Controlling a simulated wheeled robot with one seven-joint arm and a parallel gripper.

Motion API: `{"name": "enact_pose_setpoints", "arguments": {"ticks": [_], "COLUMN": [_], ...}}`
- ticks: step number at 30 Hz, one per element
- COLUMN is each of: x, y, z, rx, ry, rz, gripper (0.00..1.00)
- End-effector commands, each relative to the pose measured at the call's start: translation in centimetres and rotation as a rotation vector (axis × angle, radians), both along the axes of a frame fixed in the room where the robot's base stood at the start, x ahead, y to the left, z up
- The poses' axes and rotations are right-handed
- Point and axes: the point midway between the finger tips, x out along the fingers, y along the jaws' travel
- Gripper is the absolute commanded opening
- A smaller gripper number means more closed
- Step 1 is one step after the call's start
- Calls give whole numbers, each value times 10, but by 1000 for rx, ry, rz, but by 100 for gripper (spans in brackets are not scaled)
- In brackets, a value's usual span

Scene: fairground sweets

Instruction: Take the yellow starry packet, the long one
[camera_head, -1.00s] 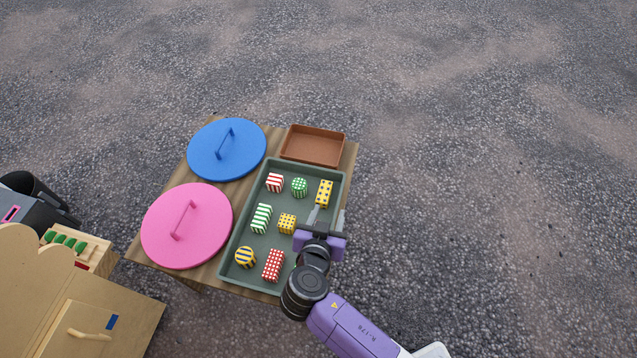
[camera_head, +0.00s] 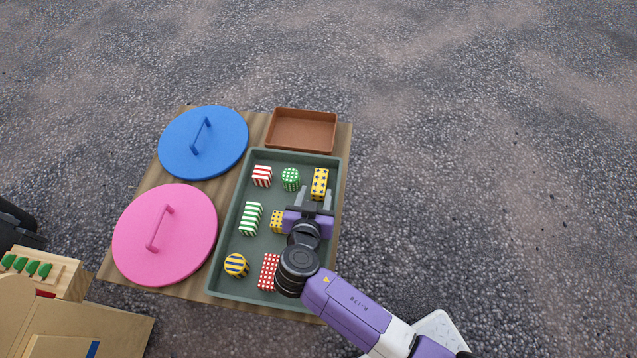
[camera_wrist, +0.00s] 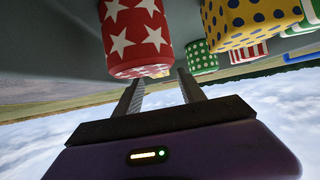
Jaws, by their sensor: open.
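A long yellow packet (camera_head: 320,184) with dark marks lies at the far right of the green tray (camera_head: 212,280); the marks are too small to tell as stars. My gripper (camera_head: 316,195) is open, its fingers pointing at this packet's near end. In the wrist view, which is upside down, a red packet with white stars (camera_wrist: 136,35) is close beside the fingers (camera_wrist: 160,80). A yellow sliver (camera_wrist: 157,74) shows past it, between the fingertips. A yellow packet with blue dots (camera_wrist: 250,22) is to the right; in the head view it is partly hidden by my gripper (camera_head: 276,222).
The tray also holds red-striped (camera_head: 262,176), green round (camera_head: 291,179), green-striped (camera_head: 251,218), yellow-blue striped (camera_head: 237,265) and red spotted (camera_head: 268,271) packets. An empty brown tray (camera_head: 302,130) stands behind. Blue (camera_head: 204,142) and pink (camera_head: 165,235) lids lie left.

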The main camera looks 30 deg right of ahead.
Motion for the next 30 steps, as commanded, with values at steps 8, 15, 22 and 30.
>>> {"name": "enact_pose_setpoints", "arguments": {"ticks": [8, 15, 22, 30], "x": [22, 43, 45, 45], "y": [-19, -35, -37, -37], "z": [-12, -26, -28, -28], "rx": [1, 0, 1, 1], "ry": [0, 0, -1, -1], "rz": [-3, -1, 0, 0], "gripper": [47, 47, 47, 6]}}
